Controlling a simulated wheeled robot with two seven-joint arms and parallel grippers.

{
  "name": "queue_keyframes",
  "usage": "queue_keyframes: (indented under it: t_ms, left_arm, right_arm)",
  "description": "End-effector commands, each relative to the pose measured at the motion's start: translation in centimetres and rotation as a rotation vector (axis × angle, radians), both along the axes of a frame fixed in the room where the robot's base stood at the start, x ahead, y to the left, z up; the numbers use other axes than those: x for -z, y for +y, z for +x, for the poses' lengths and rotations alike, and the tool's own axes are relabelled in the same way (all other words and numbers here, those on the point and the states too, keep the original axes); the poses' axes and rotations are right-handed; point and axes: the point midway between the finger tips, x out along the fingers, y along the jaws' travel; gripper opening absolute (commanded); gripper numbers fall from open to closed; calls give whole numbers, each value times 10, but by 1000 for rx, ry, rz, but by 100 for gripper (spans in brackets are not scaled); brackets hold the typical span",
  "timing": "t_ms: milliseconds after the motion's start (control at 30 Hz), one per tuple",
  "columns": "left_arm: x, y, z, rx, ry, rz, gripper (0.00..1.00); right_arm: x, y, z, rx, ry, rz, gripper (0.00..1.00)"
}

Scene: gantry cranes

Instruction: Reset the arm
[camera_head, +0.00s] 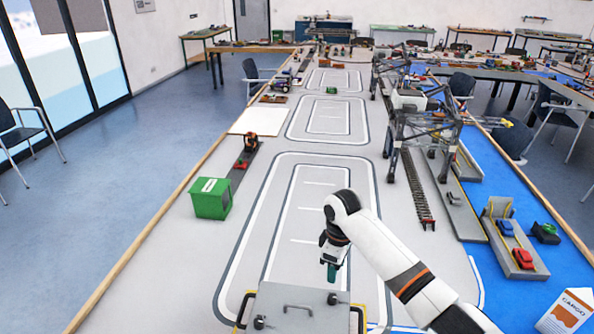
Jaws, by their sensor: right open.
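My right arm comes in from the lower right, white with dark joints and orange bands. It is bent at the elbow, and its right gripper (331,272) points down over the printed roadway of the long grey table (200,255). The right gripper is open; the small gap between its fingers is hard to make out. I see nothing clearly held in it. My left arm and left gripper are not in view.
A green box (211,198) stands at the left. Gantry cranes (425,125) stand over the right side by a blue water strip. A grey tray (514,240) holds toy cars. A cargo carton (567,312) stands lower right. The middle roadway is mostly clear.

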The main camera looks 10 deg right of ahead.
Motion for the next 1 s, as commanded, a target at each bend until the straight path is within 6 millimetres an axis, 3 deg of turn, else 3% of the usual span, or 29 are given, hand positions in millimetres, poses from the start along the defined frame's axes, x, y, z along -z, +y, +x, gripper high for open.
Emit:
queue_keyframes:
  t_ms: [167, 300, 500, 700, 1000]
  left_arm:
    - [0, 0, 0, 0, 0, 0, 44]
    - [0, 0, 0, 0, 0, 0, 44]
    - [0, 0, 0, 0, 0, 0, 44]
    - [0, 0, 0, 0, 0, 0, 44]
    - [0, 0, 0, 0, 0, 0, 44]
  right_arm:
    - [29, 16, -29, 14, -9, 33, 46]
    - [62, 34, -81, 78, -42, 91, 46]
    - [86, 39, -163, 252, -103, 166, 46]
    - [83, 19, -236, 460, -169, 194, 46]
    - [63, -11, -295, 648, -231, 177, 46]
